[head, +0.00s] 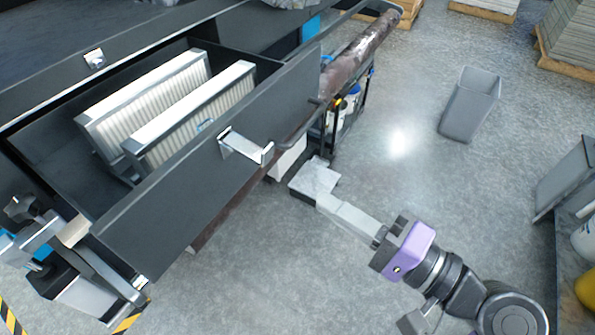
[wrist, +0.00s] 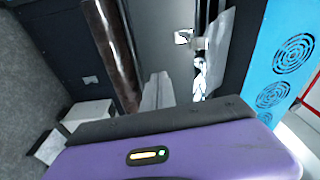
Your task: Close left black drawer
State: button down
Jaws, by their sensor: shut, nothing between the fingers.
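The left black drawer (head: 185,205) is pulled open at the left of the head view, its black front panel facing the floor area. A silver handle (head: 245,149) sticks out from the front. Two white pleated panels in metal frames (head: 205,105) lie inside the drawer. My gripper (head: 325,200) is shut and empty, to the right of the drawer front and apart from the handle in the picture. In the wrist view my closed fingers (wrist: 157,92) point toward dark panels with shiny metal parts; I cannot tell which drawer part these are.
A dark brown roll (head: 362,52) lies behind the drawer over a cart with bottles (head: 346,105). A grey bin (head: 470,104) stands on the floor. A blue panel with round vents (wrist: 285,60) is at the right of the wrist view.

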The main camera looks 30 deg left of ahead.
jog(key=s+g, duration=0.2)
jog(key=s, duration=0.1)
jog(key=p, duration=0.3)
send_near(232, 179)
jog(key=a, duration=0.7)
jog(key=shift+w+r, duration=0.1)
jog(key=shift+w, duration=0.25)
